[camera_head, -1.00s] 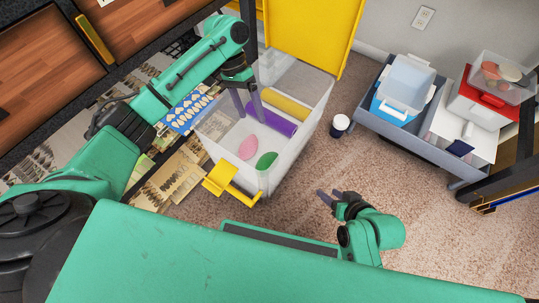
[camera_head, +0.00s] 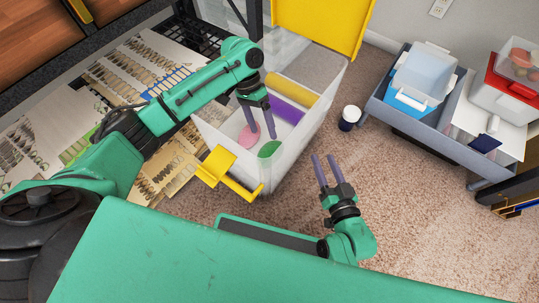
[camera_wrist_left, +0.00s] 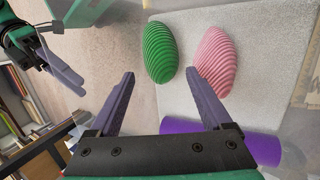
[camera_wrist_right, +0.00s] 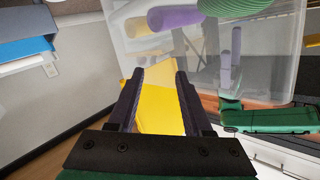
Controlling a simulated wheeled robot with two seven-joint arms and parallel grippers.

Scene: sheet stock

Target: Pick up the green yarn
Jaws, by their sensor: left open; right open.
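The green yarn (camera_head: 269,149) lies in the front corner of a clear bin (camera_head: 318,125), beside the pink yarn (camera_head: 248,136). My left gripper (camera_head: 263,137) is open and reaches down into the bin, with its fingertips near the green and pink yarns. In the left wrist view the green yarn (camera_wrist_left: 160,52) is ahead, between the lines of the open fingers, with the pink yarn (camera_wrist_left: 217,60) to its right. Nothing is between the fingers. My right gripper (camera_head: 323,158) is open and empty outside the bin, over the carpet.
Purple (camera_head: 286,108) and yellow (camera_head: 290,91) rolls lie further back in the bin. A yellow latch (camera_head: 216,162) sticks out at its front left, and a yellow lid (camera_head: 322,20) stands behind. A dark jar (camera_head: 349,117) and a grey cart (camera_head: 425,140) are to the right.

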